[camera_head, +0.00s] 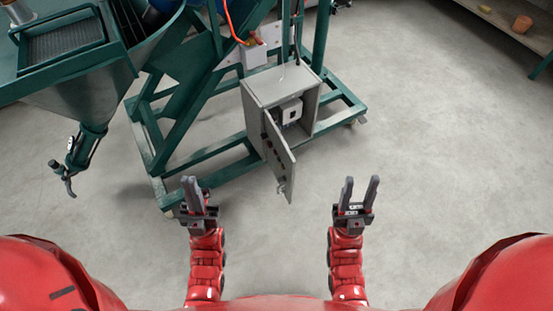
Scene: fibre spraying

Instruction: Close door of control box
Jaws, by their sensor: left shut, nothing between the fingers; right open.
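The grey control box (277,87) is mounted on the green machine frame near the top centre. Its door (279,157) is hinged on the box's left side and stands open, swung out toward me. Inside the box a white device (291,110) shows. My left gripper (191,184) is shut and empty, in front of and to the left of the door, apart from it. My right gripper (360,186) is open and empty, to the right of the door and apart from it.
The green machine frame (215,167) extends left and behind the box, with a hopper and a valve handle (64,180) at the left. A shelf (519,32) with small pots stands at the top right. The grey floor on the right is clear.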

